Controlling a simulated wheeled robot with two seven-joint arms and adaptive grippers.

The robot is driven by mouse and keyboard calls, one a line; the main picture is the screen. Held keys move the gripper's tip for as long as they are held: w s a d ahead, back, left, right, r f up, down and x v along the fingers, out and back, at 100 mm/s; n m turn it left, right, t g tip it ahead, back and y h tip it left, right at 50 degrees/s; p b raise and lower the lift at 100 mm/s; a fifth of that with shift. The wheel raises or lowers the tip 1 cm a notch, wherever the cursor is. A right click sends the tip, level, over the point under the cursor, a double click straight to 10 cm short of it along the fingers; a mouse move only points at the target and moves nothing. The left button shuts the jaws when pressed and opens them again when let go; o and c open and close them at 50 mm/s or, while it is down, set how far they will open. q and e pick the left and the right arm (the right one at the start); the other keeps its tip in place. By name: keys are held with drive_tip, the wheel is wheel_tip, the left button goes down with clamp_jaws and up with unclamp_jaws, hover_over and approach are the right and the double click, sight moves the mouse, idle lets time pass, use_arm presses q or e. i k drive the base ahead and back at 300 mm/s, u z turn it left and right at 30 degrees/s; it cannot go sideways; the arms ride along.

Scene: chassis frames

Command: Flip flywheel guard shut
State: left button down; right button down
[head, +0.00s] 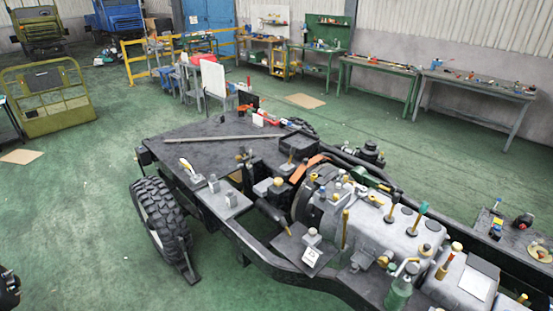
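A curved orange strip (308,168) sits over the upper left end of the grey engine and gearbox block (385,235). It may be the flywheel guard, but I cannot tell for certain, nor how far open it is. Below it is the round, ribbed dark grey flywheel end (304,205) of the block. The block rests in a black chassis frame (245,240). Neither of my grippers can be made out in the head view.
A dark deck (215,140) with a long bar and small tools covers the chassis's far left part. A big black tyre (162,220) stands at its left. Bottles and tools crowd the block. Workbenches (480,85) line the back wall. Green floor (70,190) at left is mostly clear.

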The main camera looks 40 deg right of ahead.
sight(306, 164)
drive_tip(key=z, duration=0.2)
drive_tip(key=i, duration=0.65)
drive_tip(key=z, duration=0.75)
drive_tip(key=i, duration=0.35)
drive_tip(key=z, duration=0.35)
